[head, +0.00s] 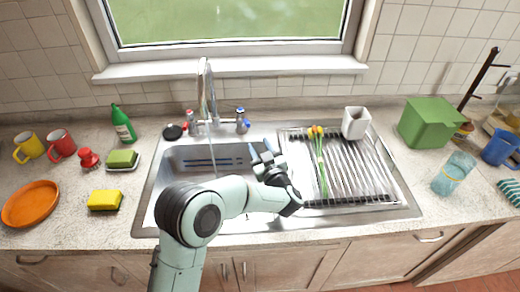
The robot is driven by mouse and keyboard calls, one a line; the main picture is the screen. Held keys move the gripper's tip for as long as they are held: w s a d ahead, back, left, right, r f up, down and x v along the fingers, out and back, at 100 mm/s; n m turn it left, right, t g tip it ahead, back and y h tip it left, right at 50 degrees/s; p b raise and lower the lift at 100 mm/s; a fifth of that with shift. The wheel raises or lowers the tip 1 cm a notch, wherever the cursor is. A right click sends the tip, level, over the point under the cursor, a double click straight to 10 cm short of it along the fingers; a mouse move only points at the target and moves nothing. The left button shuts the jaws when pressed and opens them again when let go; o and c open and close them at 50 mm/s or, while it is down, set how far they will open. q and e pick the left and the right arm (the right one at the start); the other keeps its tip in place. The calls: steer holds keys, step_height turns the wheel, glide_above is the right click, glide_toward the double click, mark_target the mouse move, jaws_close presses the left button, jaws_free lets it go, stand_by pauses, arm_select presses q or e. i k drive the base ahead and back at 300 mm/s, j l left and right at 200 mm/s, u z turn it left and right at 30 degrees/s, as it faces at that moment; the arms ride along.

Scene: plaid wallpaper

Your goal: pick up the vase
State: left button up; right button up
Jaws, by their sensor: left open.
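Two things here could be the vase, and I cannot tell which it is. The other is a white square-mouthed container (356,123) at the back of the ribbed drainboard. My left gripper (267,156) is open and empty over the sink basin, left of and apart from both. Its arm crosses the front of the sink and hides part of it. My right gripper is not in view.
Flowers with long green stems (320,160) lie on the drainboard (372,170). A tall faucet (206,90) stands behind the basin. A green box (428,122) and a blue mug (499,147) are at right. Mugs, an orange plate (31,204) and sponges fill the left counter.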

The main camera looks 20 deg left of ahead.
mark_target(460, 165)
steer(key=k+l, duration=0.65)
steer(key=k, duration=0.25)
